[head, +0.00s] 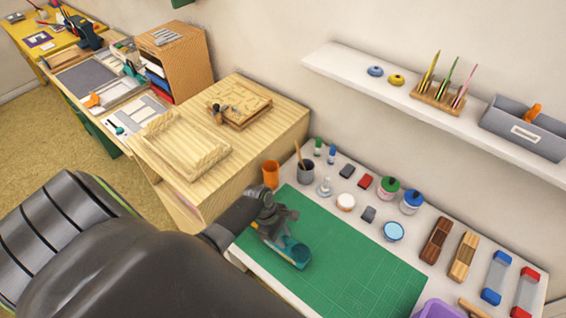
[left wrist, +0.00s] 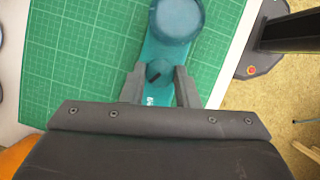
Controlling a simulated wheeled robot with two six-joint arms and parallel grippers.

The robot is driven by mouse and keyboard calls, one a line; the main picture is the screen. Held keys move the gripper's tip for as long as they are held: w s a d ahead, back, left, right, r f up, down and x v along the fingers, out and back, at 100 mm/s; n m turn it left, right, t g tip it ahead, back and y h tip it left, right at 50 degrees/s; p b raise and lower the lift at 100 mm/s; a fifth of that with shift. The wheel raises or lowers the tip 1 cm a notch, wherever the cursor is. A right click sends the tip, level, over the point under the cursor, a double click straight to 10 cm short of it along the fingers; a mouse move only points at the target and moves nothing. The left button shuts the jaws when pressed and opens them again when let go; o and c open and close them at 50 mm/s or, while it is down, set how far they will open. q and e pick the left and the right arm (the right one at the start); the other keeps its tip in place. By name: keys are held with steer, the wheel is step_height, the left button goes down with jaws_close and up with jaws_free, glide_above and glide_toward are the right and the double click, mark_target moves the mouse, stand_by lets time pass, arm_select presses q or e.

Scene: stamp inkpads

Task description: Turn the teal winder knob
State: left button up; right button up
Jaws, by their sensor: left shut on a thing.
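The teal winder (head: 297,255) lies on the green cutting mat (head: 345,262), with a wide round teal part at its far end. In the left wrist view its small dark teal knob (left wrist: 158,72) sits between the finger tips, and the round part (left wrist: 178,18) shows beyond. My left gripper (head: 272,226) is over the near end of the winder and shut on the knob; it also shows in the left wrist view (left wrist: 160,76). In the head view the gripper hides the knob. My right gripper is not in view.
An orange cup (head: 270,173) and a grey cup (head: 306,172) stand behind the mat. Several jars, pads and small blocks line the back of the table. Most of the mat to the winder's right is clear.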

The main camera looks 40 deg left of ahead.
arm_select(q)
steer(key=shift+s+n, duration=0.1)
steer(key=shift+n, duration=0.6)
steer(key=shift+t, duration=0.3)
steer(key=o, duration=1)
steer(key=shift+r, duration=0.1)
steer(key=b+v, duration=0.1)
steer(key=v, duration=1.6)
steer(key=shift+d+r, duration=0.15)
